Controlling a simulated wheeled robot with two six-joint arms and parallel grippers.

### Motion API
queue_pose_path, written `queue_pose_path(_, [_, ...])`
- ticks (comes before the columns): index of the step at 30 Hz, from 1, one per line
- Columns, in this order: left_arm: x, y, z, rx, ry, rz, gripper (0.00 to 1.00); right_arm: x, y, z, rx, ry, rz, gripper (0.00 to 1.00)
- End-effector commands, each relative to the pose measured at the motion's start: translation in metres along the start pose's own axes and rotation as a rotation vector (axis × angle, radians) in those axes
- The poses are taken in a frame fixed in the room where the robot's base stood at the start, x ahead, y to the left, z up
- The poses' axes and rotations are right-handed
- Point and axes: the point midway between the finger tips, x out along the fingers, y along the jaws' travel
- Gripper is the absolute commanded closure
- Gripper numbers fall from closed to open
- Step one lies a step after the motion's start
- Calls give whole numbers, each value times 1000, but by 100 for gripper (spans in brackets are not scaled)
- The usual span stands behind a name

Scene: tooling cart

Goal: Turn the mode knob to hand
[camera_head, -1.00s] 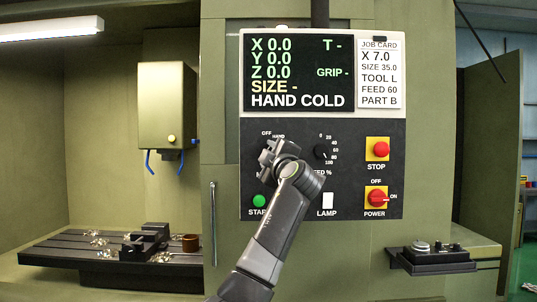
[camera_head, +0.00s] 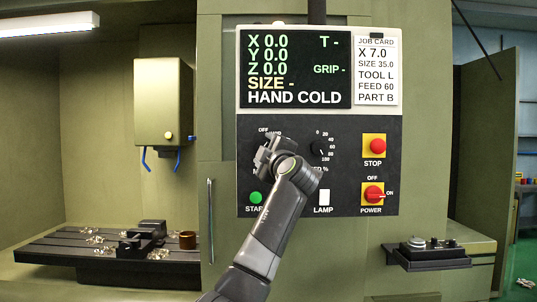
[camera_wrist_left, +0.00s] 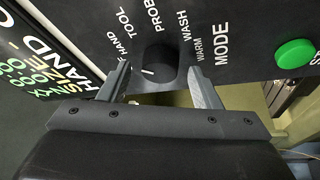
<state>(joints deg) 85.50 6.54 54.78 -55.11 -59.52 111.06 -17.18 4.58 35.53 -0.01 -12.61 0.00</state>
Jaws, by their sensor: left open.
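The mode knob (camera_wrist_left: 158,62) is a dark round knob with a white pointer mark, on the black control panel (camera_head: 340,203). In the left wrist view its mark points to the lower left, on the side of the partly hidden OFF label and the HAND label. I cannot tell exactly which label it meets. My left gripper (camera_wrist_left: 158,72) is open, with one finger on each side of the knob; I see gaps between fingers and knob. In the head view my left gripper (camera_head: 268,152) covers the knob. My right gripper is out of view.
The display (camera_head: 295,70) reads HAND COLD. A green start button (camera_head: 256,197) sits below the gripper and the feed knob (camera_head: 320,149) to its right. The red stop button (camera_head: 377,146), power switch (camera_head: 373,194) and lamp switch (camera_head: 324,197) are farther right.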

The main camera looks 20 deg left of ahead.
Motion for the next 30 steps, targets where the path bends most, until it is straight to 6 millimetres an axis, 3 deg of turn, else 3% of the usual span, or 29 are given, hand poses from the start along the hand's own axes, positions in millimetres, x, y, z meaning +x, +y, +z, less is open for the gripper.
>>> queue_pose_path(8, [-25,-3,2,-3,-2,3,42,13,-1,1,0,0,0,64])
queue_pose_path(24, [-142,-3,2,-4,-4,1,42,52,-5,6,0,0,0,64])
queue_pose_path(30, [-167,-1,1,-1,-2,0,42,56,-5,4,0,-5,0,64])
